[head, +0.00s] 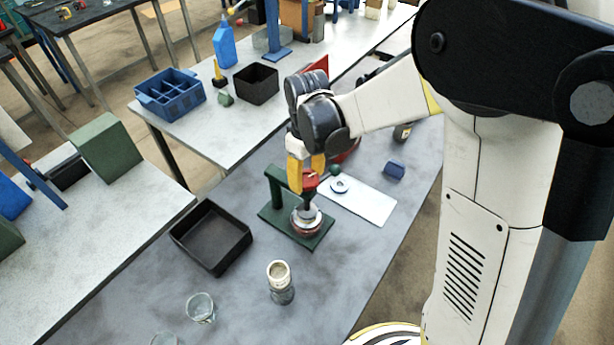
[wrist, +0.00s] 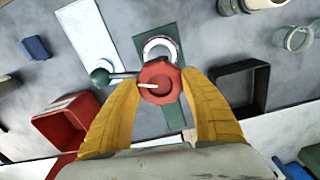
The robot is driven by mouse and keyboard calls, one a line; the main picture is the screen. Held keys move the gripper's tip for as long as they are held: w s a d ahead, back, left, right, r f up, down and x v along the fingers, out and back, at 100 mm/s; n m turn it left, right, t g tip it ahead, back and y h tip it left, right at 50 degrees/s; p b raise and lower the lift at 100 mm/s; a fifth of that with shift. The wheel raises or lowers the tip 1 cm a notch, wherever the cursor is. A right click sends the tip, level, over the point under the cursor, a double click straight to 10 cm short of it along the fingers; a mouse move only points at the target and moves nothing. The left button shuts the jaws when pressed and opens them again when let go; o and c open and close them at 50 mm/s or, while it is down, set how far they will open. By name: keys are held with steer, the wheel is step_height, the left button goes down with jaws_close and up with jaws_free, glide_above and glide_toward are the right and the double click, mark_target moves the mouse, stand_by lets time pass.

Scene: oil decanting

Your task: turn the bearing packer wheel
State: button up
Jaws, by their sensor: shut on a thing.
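The bearing packer (head: 277,194) is a dark green stand on a flat green base on the grey table. Its red wheel (head: 309,183) sits on top and also shows in the wrist view (wrist: 162,90), with a pale pointer mark toward the left. A rod with a dark green ball knob (wrist: 99,76) shows beside the wheel. My gripper (head: 306,172) reaches down from above, its yellow fingers shut on opposite sides of the wheel. A round metal part (head: 306,222) sits on the packer base below the wheel; part of its ring shows in the wrist view.
A black tray (head: 212,237) stands left of the packer. A jar with a pale top (head: 280,282) and a glass (head: 201,307) stand in front. A white plate (head: 378,208) and a blue block (head: 394,168) lie to the right. A red bin (wrist: 72,118) is near my fingers.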

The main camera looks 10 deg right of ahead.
mark_target(307, 177)
stand_by(0.8)
steer(key=o, duration=1.2)
step_height(307, 177, up, 12)
